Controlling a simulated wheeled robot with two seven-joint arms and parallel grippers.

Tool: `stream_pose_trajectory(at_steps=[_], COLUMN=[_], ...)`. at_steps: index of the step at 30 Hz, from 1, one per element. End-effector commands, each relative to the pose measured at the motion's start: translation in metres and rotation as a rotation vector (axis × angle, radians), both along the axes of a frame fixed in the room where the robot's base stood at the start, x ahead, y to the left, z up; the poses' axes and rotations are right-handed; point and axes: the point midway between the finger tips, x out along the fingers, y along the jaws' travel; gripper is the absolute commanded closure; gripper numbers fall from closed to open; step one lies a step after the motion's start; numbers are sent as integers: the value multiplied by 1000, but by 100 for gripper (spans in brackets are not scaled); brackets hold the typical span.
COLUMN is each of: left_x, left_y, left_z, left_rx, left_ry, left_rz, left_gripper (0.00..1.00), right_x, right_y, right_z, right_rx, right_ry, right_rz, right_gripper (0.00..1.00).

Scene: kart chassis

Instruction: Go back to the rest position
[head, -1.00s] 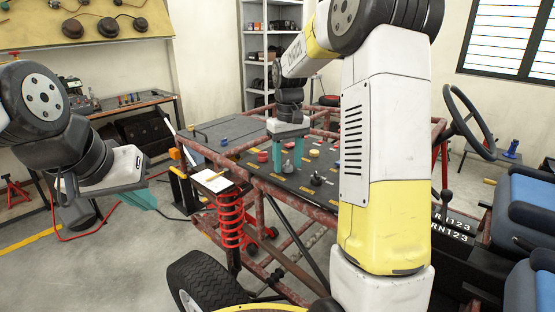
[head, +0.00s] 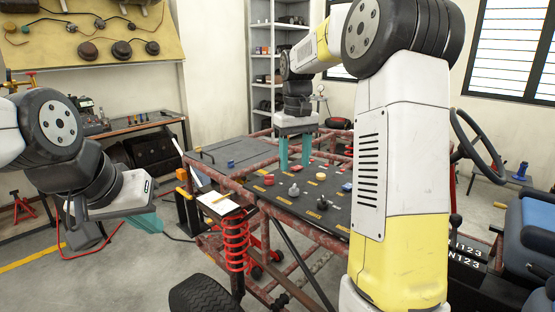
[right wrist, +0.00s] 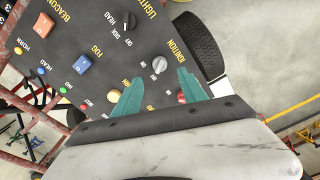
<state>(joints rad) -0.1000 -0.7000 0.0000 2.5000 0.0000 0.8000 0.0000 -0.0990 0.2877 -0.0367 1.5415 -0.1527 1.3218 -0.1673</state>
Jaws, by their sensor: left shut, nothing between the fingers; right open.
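My left gripper (head: 150,226) is at the left of the head view, over the floor beside the kart frame. Its teal fingers are shut and empty. My right gripper (head: 296,152) hangs over the black control panel (head: 262,198) with its teal fingers pointing down. It also shows in the right wrist view (right wrist: 158,88), with the fingers apart and nothing held. A grey ignition knob (right wrist: 159,65) lies between and beyond the fingertips in that view. Whether the fingers touch the panel cannot be told.
The panel carries several knobs and buttons, among them a blue switch (right wrist: 82,66) and an orange-based switch (right wrist: 46,25). A red coil spring (head: 236,240) and a wheel (head: 205,296) stand at the kart's near corner. A steering wheel (head: 478,145) and blue seat (head: 535,225) are at right.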

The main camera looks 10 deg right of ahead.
Motion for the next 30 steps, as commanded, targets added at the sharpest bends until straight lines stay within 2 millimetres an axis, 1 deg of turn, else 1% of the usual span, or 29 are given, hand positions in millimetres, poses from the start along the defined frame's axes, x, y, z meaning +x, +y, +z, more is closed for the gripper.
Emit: stream_pose_trajectory(at_steps=[2,5,8,9,11,12,14,15,18,21,25,27,30], left_x=[0,0,0,0,0,0,0,0,0,0,0,0,0], left_y=[0,0,0,0,0,0,0,0,0,0,0,0,0], left_z=[0,0,0,0,0,0,0,0,0,0,0,0,0], left_rx=[0,0,0,0,0,0,0,0,0,0,0,0,0], left_ry=[0,0,0,0,0,0,0,0,0,0,0,0,0], left_rz=[0,0,0,0,0,0,0,0,0,0,0,0,0], left_gripper=[100,100,100,100,100,100,100,100,100,100,100,100,100], right_x=[-8,-30,-64,-79,-101,-116,-138,-152,-186,-213,-236,-242,-246], right_y=[0,1,3,5,7,9,11,13,18,22,26,27,28], right_z=[6,19,32,36,40,41,42,41,34,25,13,9,6], right_rx=[8,30,62,77,98,113,136,149,185,214,241,248,254], right_ry=[-18,-65,-134,-165,-211,-240,-284,-315,-383,-441,-492,-507,-516], right_rz=[-6,-22,-46,-58,-74,-86,-104,-115,-145,-171,-194,-202,-207], right_gripper=[50,50,50,50,50,50,50,50,50,50,50,50,50])
